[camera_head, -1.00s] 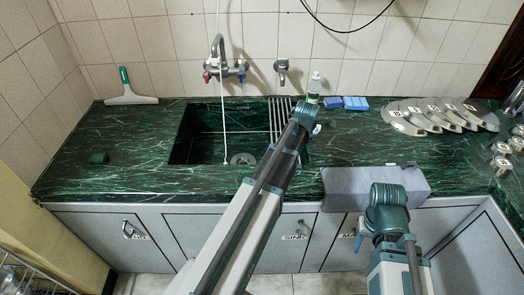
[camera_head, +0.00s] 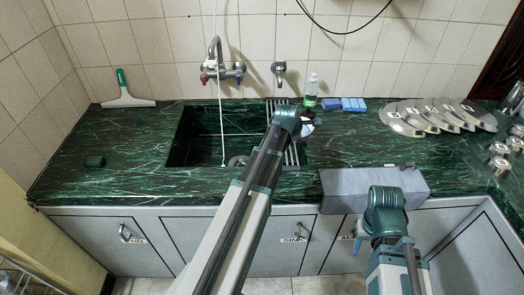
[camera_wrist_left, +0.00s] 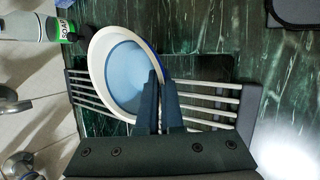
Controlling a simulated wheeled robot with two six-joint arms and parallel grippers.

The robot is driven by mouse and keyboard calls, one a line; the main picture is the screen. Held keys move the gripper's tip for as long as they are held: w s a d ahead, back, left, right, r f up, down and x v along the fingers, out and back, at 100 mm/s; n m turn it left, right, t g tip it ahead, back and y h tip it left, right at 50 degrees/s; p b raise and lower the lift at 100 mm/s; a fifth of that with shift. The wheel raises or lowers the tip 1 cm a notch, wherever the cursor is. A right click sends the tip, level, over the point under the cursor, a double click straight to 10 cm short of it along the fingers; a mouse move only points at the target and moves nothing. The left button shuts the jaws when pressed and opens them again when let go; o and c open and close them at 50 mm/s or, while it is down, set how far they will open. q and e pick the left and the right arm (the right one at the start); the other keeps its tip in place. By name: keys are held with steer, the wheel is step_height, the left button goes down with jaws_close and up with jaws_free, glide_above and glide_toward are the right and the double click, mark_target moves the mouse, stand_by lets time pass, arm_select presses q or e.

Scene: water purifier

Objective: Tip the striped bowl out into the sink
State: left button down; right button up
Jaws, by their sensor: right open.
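The bowl (camera_wrist_left: 121,78) has a wide white rim, a pale blue inside and a bit of dark blue outside. It is by the slatted rack in the left wrist view. Only a sliver of it (camera_head: 308,128) shows beside my left arm in the head view. My left gripper (camera_wrist_left: 159,82) has one finger inside the bowl and one outside, astride the rim; whether they pinch it is unclear. Stripes are not clear. The sink (camera_head: 205,130) is the dark green basin left of the rack. My right gripper (camera_head: 362,232) is open, low at the counter front and mostly hidden by my arm.
The rack (camera_head: 293,155) lies at the sink's right side. A soap bottle (camera_head: 312,88), blue sponges (camera_head: 353,104) and several metal lids (camera_head: 440,115) stand to the right. A grey mat (camera_head: 345,186) lies at the front edge. A tap (camera_head: 216,60) hangs over the sink. The left counter is mostly clear.

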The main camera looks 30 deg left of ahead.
arm_select(q)
steer(key=shift+s+a+r+n+t+h, duration=0.2)
steer(key=shift+a+r+t+h, duration=0.1)
steer(key=shift+a+h, duration=0.15)
steer(key=shift+s+a+r+n+t+h, duration=0.15)
steer(key=shift+a+r+t+h, duration=0.1)
steer(key=shift+a+h, duration=0.15)
stand_by(0.6)
steer(key=shift+s+a+f+t+h+b, duration=0.15)
steer(key=shift+s+a+t+h+b, duration=0.05)
steer(key=shift+a+h+b, duration=0.25)
steer(key=shift+s+a+f+t+h+b, duration=0.1)
steer(key=shift+s+a+t+h+b, duration=0.1)
steer(key=shift+a+b, duration=0.25)
stand_by(0.6)
steer(key=shift+s+a+r+n+t+h+b, duration=0.2)
steer(key=shift+a+r+n+h+b, duration=0.1)
steer(key=shift+a, duration=0.1)
steer(key=shift+s+a+r+n+t+h+b, duration=0.2)
steer(key=shift+a+h, duration=0.1)
steer(key=shift+a, duration=0.1)
stand_by(0.5)
steer(key=shift+s+a+f+t+h+b, duration=0.2)
steer(key=shift+a+f+t+h+b, duration=0.3)
steer(key=shift+b, duration=0.95)
